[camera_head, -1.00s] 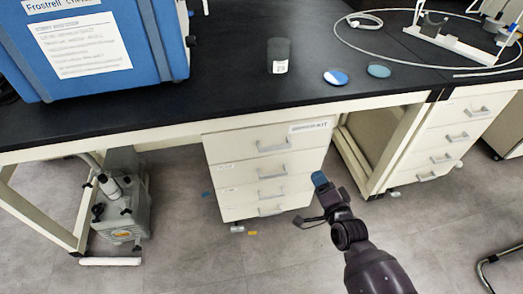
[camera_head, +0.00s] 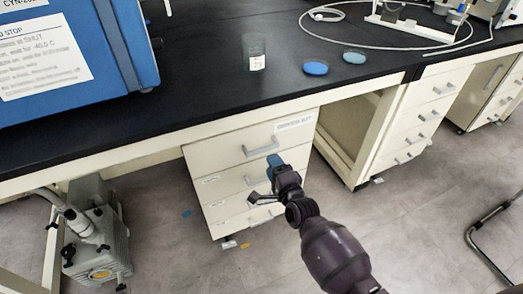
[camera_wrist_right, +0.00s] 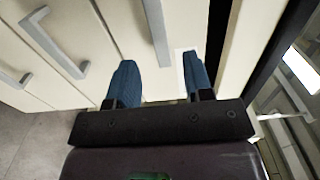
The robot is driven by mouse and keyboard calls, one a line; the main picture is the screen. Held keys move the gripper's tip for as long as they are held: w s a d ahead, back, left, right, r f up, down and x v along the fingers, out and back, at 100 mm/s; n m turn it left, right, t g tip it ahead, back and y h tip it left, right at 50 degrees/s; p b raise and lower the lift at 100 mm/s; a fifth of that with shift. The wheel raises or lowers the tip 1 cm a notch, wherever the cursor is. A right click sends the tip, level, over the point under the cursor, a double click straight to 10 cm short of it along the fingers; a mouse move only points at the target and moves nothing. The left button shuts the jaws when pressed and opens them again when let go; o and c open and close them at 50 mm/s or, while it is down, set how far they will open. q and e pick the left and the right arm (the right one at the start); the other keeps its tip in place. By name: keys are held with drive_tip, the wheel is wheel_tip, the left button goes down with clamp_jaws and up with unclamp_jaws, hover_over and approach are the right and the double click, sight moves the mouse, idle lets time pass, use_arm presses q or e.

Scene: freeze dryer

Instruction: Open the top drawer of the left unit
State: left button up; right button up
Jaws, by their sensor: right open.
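The left unit (camera_head: 200,188) is a cream drawer cabinet under the black bench in the head view. Its top drawer (camera_head: 222,152) looks shut and has a label at its upper right. The drawer's grey bar handle (camera_head: 258,150) shows behind my right gripper (camera_head: 273,163); it also shows in the right wrist view (camera_wrist_right: 155,30). There my right gripper (camera_wrist_right: 161,78) is open, its two blue fingers apart, with the handle's near end ahead of the gap between them. I cannot tell whether they touch it. My left gripper is not in view.
Another drawer unit (camera_head: 420,118) stands to the right. A pump (camera_head: 98,240) sits on the floor at left.

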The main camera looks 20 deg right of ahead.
sight(263, 151)
drive_tip(key=shift+w+a+f+b, duration=0.1)
drive_tip(key=shift+w+b, duration=0.35)
drive_tip(key=shift+w, duration=1.45)
drive_tip(key=shift+w+a+b, duration=0.1)
drive_tip(key=shift+w+b, duration=0.3)
drive_tip(key=shift+w, duration=1.5)
drive_tip(key=shift+c, duration=0.2)
clamp_jaws()
